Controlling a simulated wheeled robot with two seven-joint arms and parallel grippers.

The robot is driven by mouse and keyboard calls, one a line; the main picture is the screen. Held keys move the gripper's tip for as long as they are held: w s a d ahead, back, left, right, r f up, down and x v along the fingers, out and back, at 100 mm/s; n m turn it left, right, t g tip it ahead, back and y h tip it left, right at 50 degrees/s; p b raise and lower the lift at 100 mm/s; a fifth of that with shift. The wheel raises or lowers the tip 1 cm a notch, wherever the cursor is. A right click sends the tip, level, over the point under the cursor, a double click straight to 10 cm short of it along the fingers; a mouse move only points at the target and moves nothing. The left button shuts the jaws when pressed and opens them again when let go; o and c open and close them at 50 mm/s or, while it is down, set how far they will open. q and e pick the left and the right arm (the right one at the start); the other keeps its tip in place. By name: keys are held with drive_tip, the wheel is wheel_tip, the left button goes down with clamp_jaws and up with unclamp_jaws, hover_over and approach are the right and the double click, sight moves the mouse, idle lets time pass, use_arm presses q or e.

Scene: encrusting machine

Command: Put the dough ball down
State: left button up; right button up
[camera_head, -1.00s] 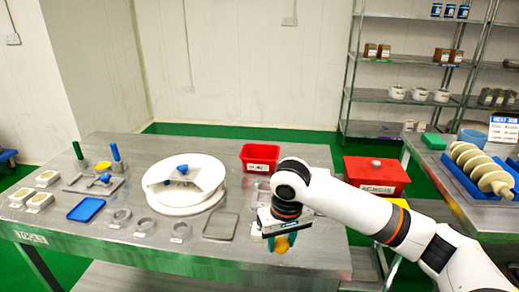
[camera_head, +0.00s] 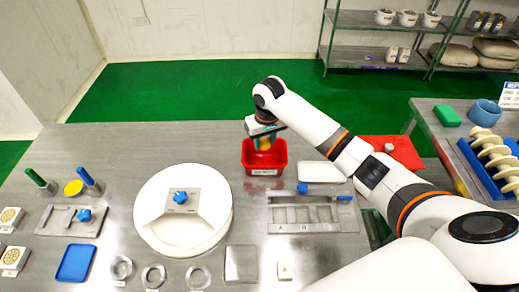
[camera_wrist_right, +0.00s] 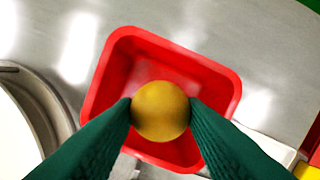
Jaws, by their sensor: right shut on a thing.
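The dough ball (camera_wrist_right: 160,111) is yellow-brown and round in the right wrist view. My right gripper (camera_wrist_right: 160,112) is shut on it, with a green finger pressed on each side. Beneath it is the red bin (camera_wrist_right: 222,82), and the ball appears over the bin's opening. In the head view my right gripper (camera_head: 264,140) is over the red bin (camera_head: 264,168) at the back of the table. How high the ball is above the bin floor I cannot tell. My left gripper is not in view.
A white round turntable (camera_head: 160,238) with a blue knob stands left of the bin. A metal plate with slots (camera_head: 312,226) and a white tray (camera_head: 322,172) lie to the right. Bare table (camera_head: 150,145) lies left of the bin.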

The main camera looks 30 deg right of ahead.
sight(266, 144)
drive_tip(key=f, duration=0.3)
drive_tip(key=shift+s, duration=0.3)
drive_tip(key=shift+w+f, duration=0.1)
drive_tip(key=shift+f, duration=2.2)
drive_tip(key=shift+f, duration=0.1)
drive_tip(key=o, duration=1)
drive_tip(key=shift+c, duration=0.2)
drive_tip(key=r, duration=0.4)
drive_tip(key=s+r, duration=0.1)
drive_tip(key=r, duration=0.7)
drive_tip(key=shift+s+r, duration=0.1)
drive_tip(key=shift+s, duration=0.1)
